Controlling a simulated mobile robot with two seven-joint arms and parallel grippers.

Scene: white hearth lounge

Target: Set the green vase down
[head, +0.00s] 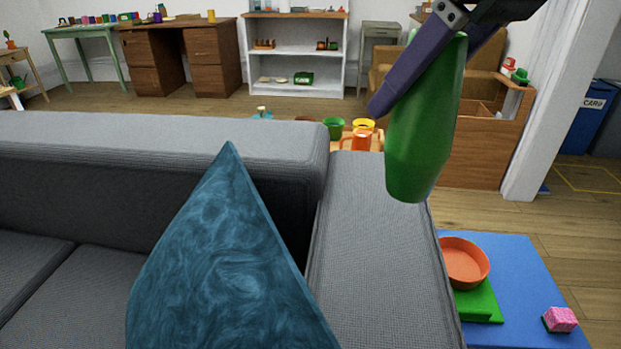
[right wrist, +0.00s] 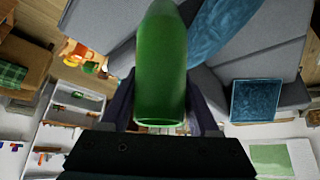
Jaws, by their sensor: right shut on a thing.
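The green vase (head: 421,140) is held up in the air near the right arm of the grey sofa in the head view. My right gripper (head: 420,75) is shut on it, with one dark finger crossing its near side. In the right wrist view the vase (right wrist: 161,70) sits between the two fingers (right wrist: 162,112). It hangs nearly upright with a slight tilt, and I see nothing touching it from below. My left gripper is not in view.
The grey sofa (head: 375,230) with a teal cushion (head: 225,270) fills the front. At lower right a blue table (head: 530,275) bears an orange bowl (head: 464,262), a green block (head: 480,303) and a pink block (head: 560,319). Behind the sofa stand several coloured cups and a white shelf (head: 296,70).

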